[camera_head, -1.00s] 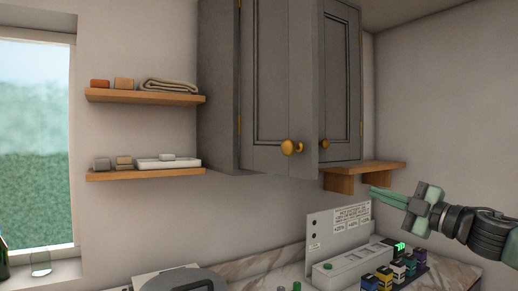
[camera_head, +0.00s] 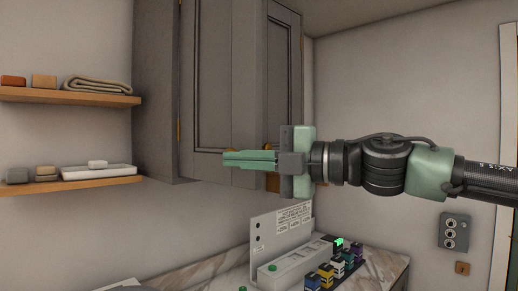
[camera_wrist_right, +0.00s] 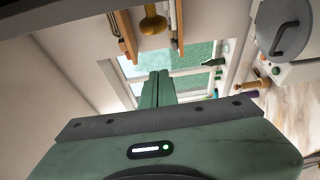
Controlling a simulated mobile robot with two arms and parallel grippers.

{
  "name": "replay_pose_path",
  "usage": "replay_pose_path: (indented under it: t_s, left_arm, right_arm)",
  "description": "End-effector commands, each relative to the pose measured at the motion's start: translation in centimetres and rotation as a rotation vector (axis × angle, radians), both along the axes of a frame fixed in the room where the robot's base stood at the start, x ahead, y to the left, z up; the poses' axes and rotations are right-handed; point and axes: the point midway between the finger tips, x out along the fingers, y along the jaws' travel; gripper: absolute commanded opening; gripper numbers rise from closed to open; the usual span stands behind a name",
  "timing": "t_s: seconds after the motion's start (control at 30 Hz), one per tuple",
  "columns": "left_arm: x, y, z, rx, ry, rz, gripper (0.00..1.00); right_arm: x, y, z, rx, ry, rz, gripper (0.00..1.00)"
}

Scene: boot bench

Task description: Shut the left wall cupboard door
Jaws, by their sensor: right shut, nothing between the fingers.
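The left wall cupboard door (camera_head: 215,85) is grey with a recessed panel, hinged at its left edge. It stands ajar, its free edge out in front of the right door (camera_head: 286,70). Its brass knob is mostly hidden behind my right gripper in the head view. The knob shows at the top of the right wrist view (camera_wrist_right: 153,22), beyond the fingertips. My right gripper (camera_head: 226,159) is shut and empty, fingers pointing left across the lower part of the door. I cannot tell whether it touches the door. My left gripper is not in view.
Two wooden wall shelves (camera_head: 90,99) with folded cloth and small blocks are left of the cupboard. Below, a marble counter (camera_head: 205,272) holds a grey panel unit (camera_head: 283,226) and several coloured blocks. The air right of the cupboard holds only my right arm.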

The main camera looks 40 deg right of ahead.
Motion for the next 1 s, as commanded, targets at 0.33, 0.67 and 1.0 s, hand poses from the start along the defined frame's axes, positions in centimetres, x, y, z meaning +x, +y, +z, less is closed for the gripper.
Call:
replay_pose_path:
  t_s: [0.33, 0.67, 1.0]
  left_arm:
    - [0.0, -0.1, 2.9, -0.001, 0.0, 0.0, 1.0]
    - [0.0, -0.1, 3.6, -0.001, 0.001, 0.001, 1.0]
    - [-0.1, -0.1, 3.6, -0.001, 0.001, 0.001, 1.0]
  right_arm:
    - [3.8, 0.2, 0.5, 0.007, -0.003, -0.003, 0.0]
    - [4.1, -2.1, 0.1, 0.002, -0.001, -0.001, 0.0]
    - [4.1, -2.2, 0.0, 0.001, -0.002, 0.0, 0.0]
